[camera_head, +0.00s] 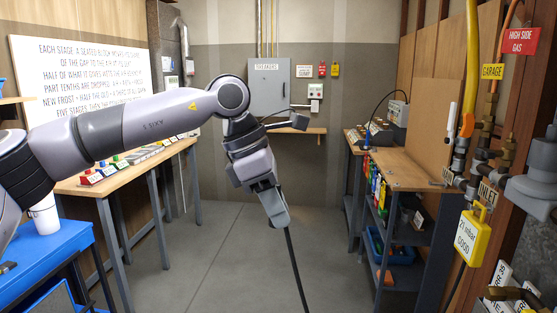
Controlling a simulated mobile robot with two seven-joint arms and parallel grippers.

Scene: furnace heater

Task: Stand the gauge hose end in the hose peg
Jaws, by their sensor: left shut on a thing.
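My left gripper (277,214) points down in the middle of the head view, over open floor. It is shut on a thin black hose (295,268), which hangs from the fingertips and leaves the bottom of the picture. The held end is hidden between the fingers. A yellow gauge (473,236) reading "21 mbar GOOD" hangs at the right by the inlet pipework, well away from the gripper. A dark hose runs down below it. I cannot make out the hose peg. My right gripper is not in view.
Gas pipes and brass fittings (487,130) crowd the right side. A wooden bench (395,172) with shelves stands right of the gripper. Another bench (130,172) and a blue cart (50,246) stand at the left. The grey floor (225,250) between is clear.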

